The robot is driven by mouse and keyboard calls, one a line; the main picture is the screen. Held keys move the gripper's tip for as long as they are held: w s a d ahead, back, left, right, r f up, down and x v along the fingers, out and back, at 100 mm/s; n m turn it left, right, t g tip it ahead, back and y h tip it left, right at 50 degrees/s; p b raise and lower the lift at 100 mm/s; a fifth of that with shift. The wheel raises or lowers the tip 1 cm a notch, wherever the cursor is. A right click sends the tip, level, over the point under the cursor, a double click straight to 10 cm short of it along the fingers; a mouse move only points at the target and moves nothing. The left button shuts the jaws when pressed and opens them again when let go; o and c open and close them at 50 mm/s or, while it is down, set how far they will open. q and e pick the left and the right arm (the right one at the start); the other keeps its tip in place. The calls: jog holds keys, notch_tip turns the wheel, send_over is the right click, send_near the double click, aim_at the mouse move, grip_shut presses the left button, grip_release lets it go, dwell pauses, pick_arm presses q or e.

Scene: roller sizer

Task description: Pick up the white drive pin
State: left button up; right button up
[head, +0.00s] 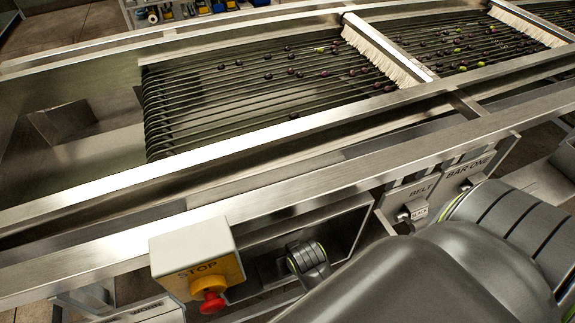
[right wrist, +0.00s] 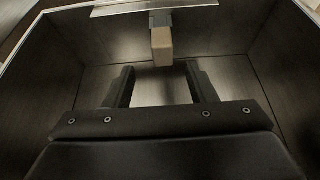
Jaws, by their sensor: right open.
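In the right wrist view, a pale beige, squared peg (right wrist: 161,46) sticks out below a grey bracket at the back of a metal box. It looks like the white drive pin. My right gripper (right wrist: 161,80) is open inside this box, its two dark fingers apart and nothing between them. The peg is beyond the fingertips, roughly centred on the gap, and apart from them. In the head view my right arm covers the lower right, and neither the pin nor the right fingers can be made out. My left gripper is not in view.
Metal walls of the box (right wrist: 230,40) stand close on both sides of the right gripper. In the head view, a yellow stop box with a red button (head: 209,299) hangs left of the open bay (head: 340,228). Labelled panels (head: 408,205) are to its right. Dark fruit lies on the rollers above.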

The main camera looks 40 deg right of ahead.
jog(key=shift+x, duration=1.2)
jog(key=x, duration=0.3)
jog(key=shift+w+a+f, duration=0.2)
jog(key=shift+w+f, duration=0.25)
jog(key=shift+f, duration=0.3)
jog(key=shift+c, duration=0.3)
jog(key=c, duration=1)
jog(key=shift+r, duration=0.1)
jog(key=shift+r+p, duration=1.75)
jog(key=shift+p, duration=0.45)
